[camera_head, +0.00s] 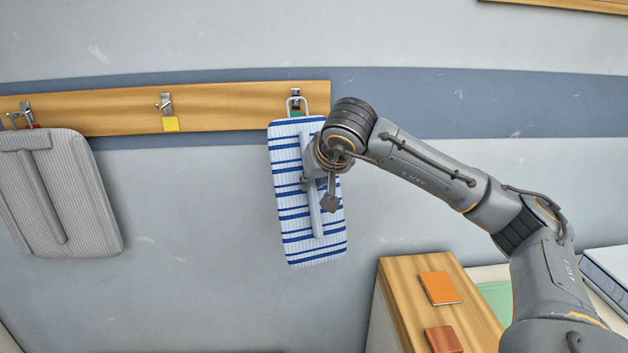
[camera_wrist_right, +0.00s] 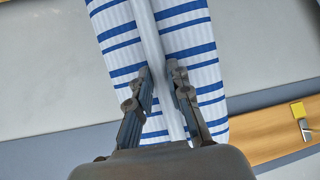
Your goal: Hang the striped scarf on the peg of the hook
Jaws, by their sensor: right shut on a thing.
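The blue-and-white striped scarf (camera_head: 297,235) hangs flat and nearly upright against the wall in the head view. A pale bar runs down its face, and a wire loop stands at its top. The loop overlaps the rightmost hook (camera_head: 295,93) on the wooden rail; I cannot tell whether it is around the peg or in front of it. My right gripper (camera_head: 316,178) is shut on the scarf's bar. The wrist view shows the fingers (camera_wrist_right: 160,80) on either side of the bar and the striped cloth (camera_wrist_right: 188,28) behind. My left gripper is not in view.
The wooden rail (camera_head: 220,108) also carries a bare middle hook (camera_head: 166,105) with a yellow tag. A grey ribbed piece (camera_head: 85,190) hangs at the left hook (camera_head: 22,115). A wooden-topped cabinet (camera_head: 400,285) with orange and brown items stands at lower right.

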